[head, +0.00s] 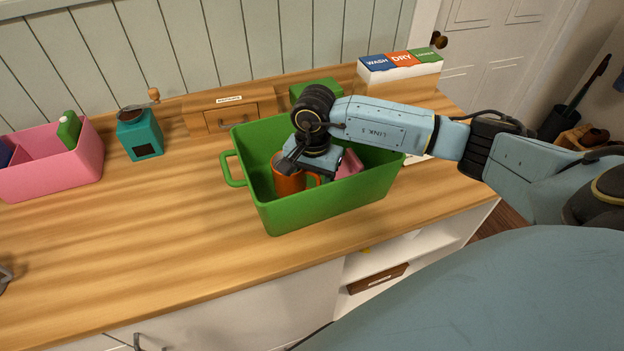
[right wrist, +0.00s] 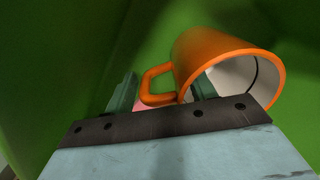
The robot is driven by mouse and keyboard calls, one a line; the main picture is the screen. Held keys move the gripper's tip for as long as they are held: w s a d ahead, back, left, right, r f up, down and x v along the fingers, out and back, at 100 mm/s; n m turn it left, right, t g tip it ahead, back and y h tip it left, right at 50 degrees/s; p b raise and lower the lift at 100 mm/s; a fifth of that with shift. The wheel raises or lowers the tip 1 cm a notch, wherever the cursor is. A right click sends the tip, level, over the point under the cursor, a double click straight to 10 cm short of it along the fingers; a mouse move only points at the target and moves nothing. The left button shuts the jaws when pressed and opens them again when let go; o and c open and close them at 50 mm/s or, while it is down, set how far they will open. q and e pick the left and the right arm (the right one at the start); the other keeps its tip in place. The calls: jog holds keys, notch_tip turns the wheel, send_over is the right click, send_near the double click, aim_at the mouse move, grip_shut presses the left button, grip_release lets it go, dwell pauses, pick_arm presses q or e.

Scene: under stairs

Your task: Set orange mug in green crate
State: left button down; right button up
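The orange mug (head: 287,184) is inside the green crate (head: 325,203) on the wooden counter, in its left half; its base is hidden by the crate's front wall. My right gripper (head: 290,163) reaches down into the crate over the mug. In the right wrist view the mug (right wrist: 210,58) looks tilted, with its handle between the fingers of my right gripper (right wrist: 162,90). The fingers are apart, with a gap between the left finger and the handle; the right finger overlaps the mug's mouth. My left gripper is not in view.
A pink item (head: 349,163) lies in the crate right of the mug. A pink bin (head: 60,170), teal grinder (head: 140,136), wooden drawer box (head: 228,115) and wash/dry box (head: 400,68) stand behind and beside.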

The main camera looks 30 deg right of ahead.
jog(key=shift+o, duration=0.4)
jog(key=shift+r, duration=0.1)
jog(key=shift+r, duration=0.15)
notch_tip(320, 180, up, 12)
jog(key=shift+d+f+b, duration=0.1)
jog(key=shift+b, duration=0.25)
